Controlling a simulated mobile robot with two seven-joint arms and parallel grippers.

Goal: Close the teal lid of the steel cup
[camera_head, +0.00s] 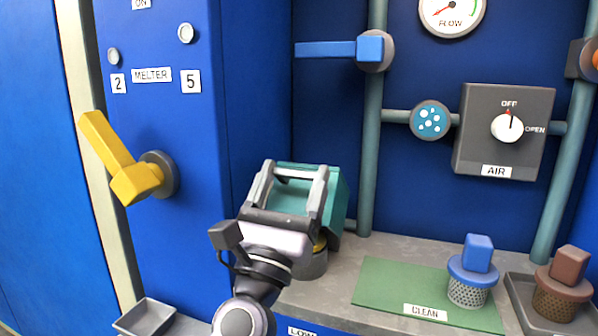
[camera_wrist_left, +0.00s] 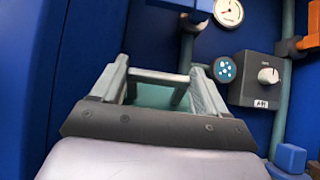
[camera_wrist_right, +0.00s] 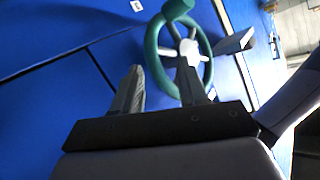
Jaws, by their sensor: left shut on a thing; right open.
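The teal lid (camera_head: 334,205) stands raised and steeply tilted above the steel cup (camera_head: 313,265) on the grey counter. The gripper and arm hide most of the cup. My right gripper (camera_wrist_right: 163,72) is open and empty, away from the cup, and is out of the head view.
A green CLEAN mat (camera_head: 385,288) holds a mesh basket with a blue block (camera_head: 478,253). A dark tray at right holds a brown-topped basket (camera_head: 562,287). The blue melter cabinet (camera_head: 170,230) with a yellow lever (camera_head: 125,165) stands left. A teal handwheel (camera_wrist_right: 158,45) is beyond my right gripper.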

